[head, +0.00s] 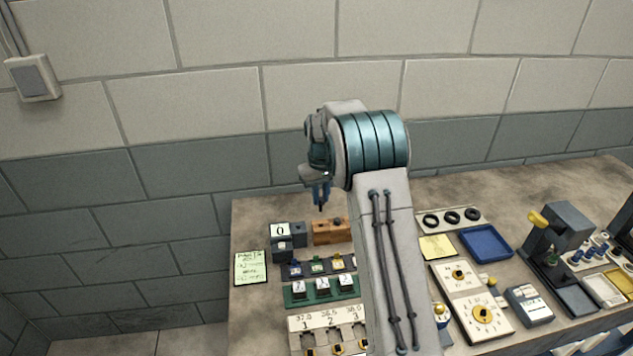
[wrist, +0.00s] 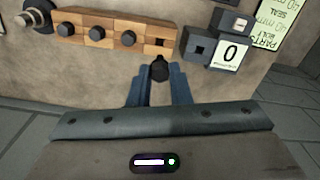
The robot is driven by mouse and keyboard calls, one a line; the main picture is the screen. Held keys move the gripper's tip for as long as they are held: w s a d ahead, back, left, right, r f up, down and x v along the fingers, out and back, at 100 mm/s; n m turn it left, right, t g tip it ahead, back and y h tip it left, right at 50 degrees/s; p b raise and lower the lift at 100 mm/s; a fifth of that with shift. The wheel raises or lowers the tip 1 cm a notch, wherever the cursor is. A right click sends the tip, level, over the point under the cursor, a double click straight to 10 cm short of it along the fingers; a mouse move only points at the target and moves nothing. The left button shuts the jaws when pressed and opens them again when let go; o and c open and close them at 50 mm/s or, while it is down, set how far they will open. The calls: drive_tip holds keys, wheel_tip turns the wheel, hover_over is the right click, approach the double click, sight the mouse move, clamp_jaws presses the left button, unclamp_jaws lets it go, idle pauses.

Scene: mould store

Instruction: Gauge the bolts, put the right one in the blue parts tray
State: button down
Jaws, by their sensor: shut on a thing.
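My gripper (head: 321,200) is raised over the back left of the bench and shut on a dark bolt (wrist: 159,69), whose head shows between the fingertips in the wrist view. The wooden bolt block (head: 330,231) stands just beyond; in the wrist view it (wrist: 113,45) holds three dark bolts and has one empty hole at its right end. A dark gauge (wrist: 199,45) with a card reading 0 (wrist: 229,54) stands right of the block in the wrist view. The blue parts tray (head: 486,243) lies right of my arm and looks empty.
A green parts note (head: 251,267) lies at the bench's left edge. Numbered slots (head: 329,323), a green rack (head: 320,290) and dial panels (head: 470,300) fill the front. Black rings (head: 451,217) sit behind the tray; a dark press (head: 558,240) stands to its right.

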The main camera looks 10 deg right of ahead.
sight(321, 211)
drive_tip(key=shift+w, duration=0.1)
drive_tip(key=shift+s+f+b, duration=0.2)
drive_tip(key=shift+f+b, duration=0.3)
drive_tip(key=shift+f, duration=0.15)
drive_tip(key=shift+w+f+b, duration=0.1)
drive_tip(key=shift+f+b, duration=1.05)
drive_tip(key=shift+f, duration=0.75)
drive_tip(key=shift+f+b, duration=1.3)
drive_tip(key=shift+f, duration=0.5)
idle(0.5)
drive_tip(key=c, duration=0.9)
unclamp_jaws()
drive_tip(key=shift+o, duration=0.2)
drive_tip(key=shift+d+r, duration=0.1)
drive_tip(key=shift+r, duration=0.05)
drive_tip(key=shift+r+p, duration=2.25)
drive_tip(key=shift+r, duration=1.4)
